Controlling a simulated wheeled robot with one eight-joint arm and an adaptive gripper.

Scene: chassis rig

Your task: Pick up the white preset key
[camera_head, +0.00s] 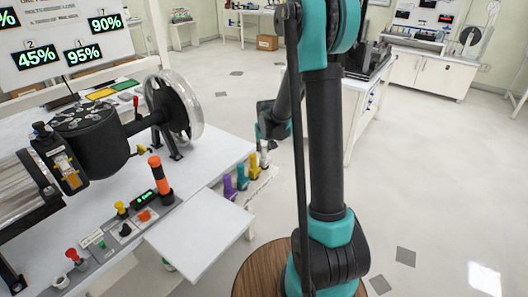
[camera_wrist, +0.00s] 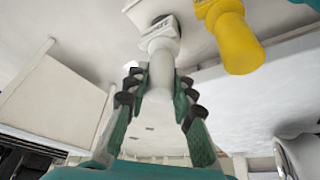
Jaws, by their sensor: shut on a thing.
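The white preset key (camera_wrist: 160,38) is at the top middle of the wrist view, its square base toward the top edge. My gripper (camera_wrist: 161,80) has its two green, dark-padded fingers on either side of the key's narrow stem and is shut on it. In the head view the white key (camera_head: 265,158) is small, at the far end of a row of coloured keys by the bench edge. My gripper (camera_head: 263,142) is over it and partly hidden by the arm. Whether the key's base still touches its support is not clear.
A yellow key (camera_wrist: 238,38) stands close beside the white one; it also shows in the head view (camera_head: 254,167). Blue and purple keys (camera_head: 229,188) follow in the row. The white bench (camera_head: 205,235) with controls and a wheel (camera_head: 175,105) lies to the left.

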